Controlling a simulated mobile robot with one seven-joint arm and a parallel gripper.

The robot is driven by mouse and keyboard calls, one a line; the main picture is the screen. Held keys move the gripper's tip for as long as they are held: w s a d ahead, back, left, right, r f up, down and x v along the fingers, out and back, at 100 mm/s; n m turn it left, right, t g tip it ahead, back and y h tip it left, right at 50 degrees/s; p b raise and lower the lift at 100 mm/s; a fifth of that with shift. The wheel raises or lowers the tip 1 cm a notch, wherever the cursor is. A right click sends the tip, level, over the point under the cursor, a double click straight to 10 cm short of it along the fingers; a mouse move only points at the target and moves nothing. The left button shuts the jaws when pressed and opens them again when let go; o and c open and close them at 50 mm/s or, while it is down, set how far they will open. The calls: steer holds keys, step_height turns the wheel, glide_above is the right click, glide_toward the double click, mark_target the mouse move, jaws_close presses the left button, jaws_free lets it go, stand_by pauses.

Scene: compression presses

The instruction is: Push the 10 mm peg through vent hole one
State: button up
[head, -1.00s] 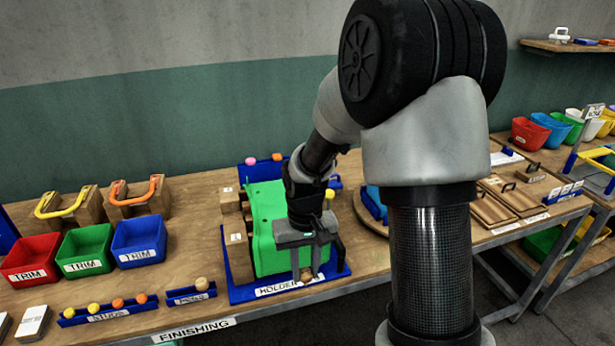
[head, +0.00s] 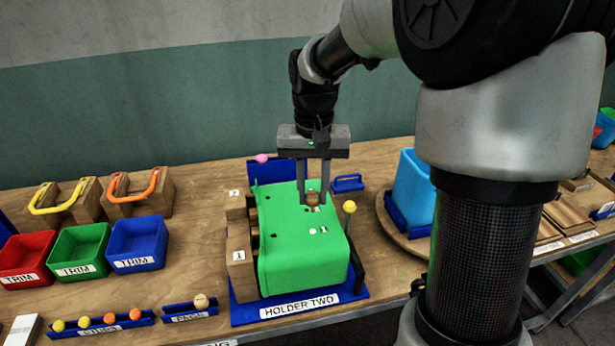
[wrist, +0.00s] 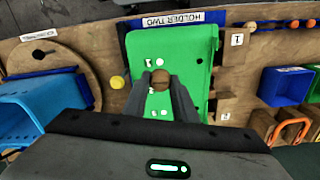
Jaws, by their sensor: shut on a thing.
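My gripper (head: 314,200) is shut on a round brown knob, which I take to be the peg (head: 313,198). It points down over the top of the green moulding (head: 290,262). The wrist view shows the knob (wrist: 160,77) between the fingertips (wrist: 159,82). The peg's shaft is hidden, so I cannot tell whether it is in a hole. The moulding lies in the blue holder (head: 240,314) labelled HOLDER TWO. Pale and dark spots (head: 312,231) show on its top near the gripper. Which is vent hole one is unclear.
Wooden blocks (head: 240,272) stand along the holder's left. A yellow-knobbed post (head: 350,207) and a dark lever stand at its right. A light blue bin (head: 412,188) stands on a round board further right. The pegs tray (head: 191,309) holds a tan knob.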

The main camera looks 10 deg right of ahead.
mark_target(313, 211)
steer(key=shift+s+r, duration=0.1)
steer(key=shift+s, duration=0.1)
steer(key=shift+f+b, duration=1.75)
steer(key=shift+f, duration=1.05)
steer(key=shift+f, duration=0.5)
stand_by(0.7)
steer(key=shift+r, duration=0.15)
steer(key=shift+r+p, duration=2.3)
steer(key=shift+r, duration=0.6)
